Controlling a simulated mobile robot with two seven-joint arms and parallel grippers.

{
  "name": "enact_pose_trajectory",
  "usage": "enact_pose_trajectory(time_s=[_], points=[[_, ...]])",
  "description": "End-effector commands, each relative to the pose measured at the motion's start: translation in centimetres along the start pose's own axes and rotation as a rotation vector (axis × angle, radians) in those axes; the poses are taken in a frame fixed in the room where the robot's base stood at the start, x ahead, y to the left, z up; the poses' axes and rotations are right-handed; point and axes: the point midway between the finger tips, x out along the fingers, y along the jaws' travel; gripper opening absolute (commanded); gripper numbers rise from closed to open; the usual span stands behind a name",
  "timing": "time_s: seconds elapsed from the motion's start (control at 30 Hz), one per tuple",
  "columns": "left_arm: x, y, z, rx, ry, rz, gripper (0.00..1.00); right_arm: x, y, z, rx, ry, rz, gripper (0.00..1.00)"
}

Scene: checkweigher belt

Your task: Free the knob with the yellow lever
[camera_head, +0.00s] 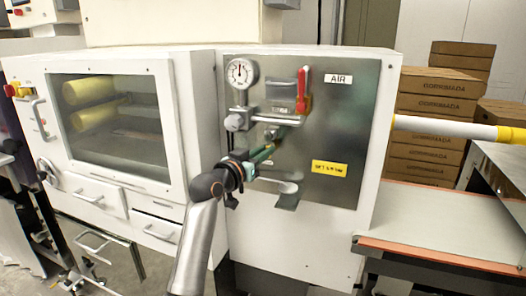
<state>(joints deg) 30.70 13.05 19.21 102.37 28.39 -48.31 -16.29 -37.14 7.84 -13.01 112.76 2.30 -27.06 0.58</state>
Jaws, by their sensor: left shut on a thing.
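My left gripper (258,162) reaches up from below to the grey air panel (345,125). It is shut at a small yellow-green lever (265,152) below the air fittings. The gripper partly hides the lever, and its exact grip is too small to see. A pale round knob (234,122) sits on the fittings just above and left of the gripper, under a round pressure gauge (241,73). A red lever (303,90) stands upright to the right, apart from the gripper. My right gripper is not in view.
A metal bracket (287,202) juts out just below the gripper. A yellow label (329,168) is on the panel's right. A windowed cabinet (110,125) stands at the left. A pale belt (450,225) and stacked cartons (430,120) are at the right.

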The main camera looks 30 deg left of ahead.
Motion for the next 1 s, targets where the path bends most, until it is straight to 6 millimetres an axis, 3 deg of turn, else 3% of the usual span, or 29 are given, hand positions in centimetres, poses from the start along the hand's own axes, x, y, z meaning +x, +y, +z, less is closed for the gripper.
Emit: enact_pose_trajectory(time_s=[0.67,1.0], points=[[0.4,1.9,-0.5,-0.545,0.104,-0.001,0.00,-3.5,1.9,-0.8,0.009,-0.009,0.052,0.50],[0.6,2.6,-0.9,-0.817,0.159,-0.001,0.00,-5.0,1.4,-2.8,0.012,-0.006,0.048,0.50]])
